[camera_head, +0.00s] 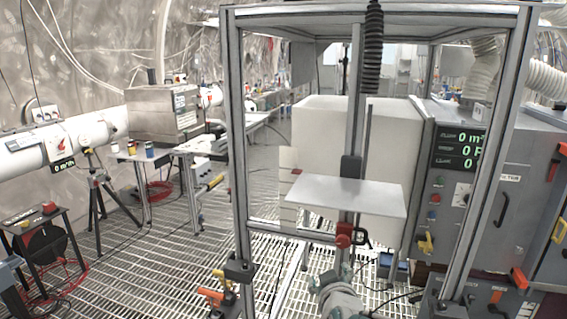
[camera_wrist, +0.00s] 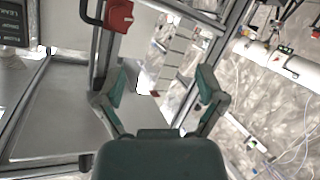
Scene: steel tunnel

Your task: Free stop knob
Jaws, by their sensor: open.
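A red knob (camera_head: 344,235), which I take for the stop knob, sits on the upright rail just below a flat pale plate (camera_head: 345,196), with a black looped handle at its right. In the wrist view the red knob (camera_wrist: 118,16) and its black handle show at the top, beyond and left of my gripper (camera_wrist: 162,78). My gripper is open with nothing between its teal-padded fingers. In the head view my gripper (camera_head: 333,274) is low in front of the frame, below the knob and apart from it. The knob's rear side is hidden.
A metal frame (camera_head: 241,150) surrounds the plate and rail. A white box (camera_head: 390,135) stands behind. A grey control cabinet (camera_head: 490,190) with a display stands at right. Open grating floor lies left.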

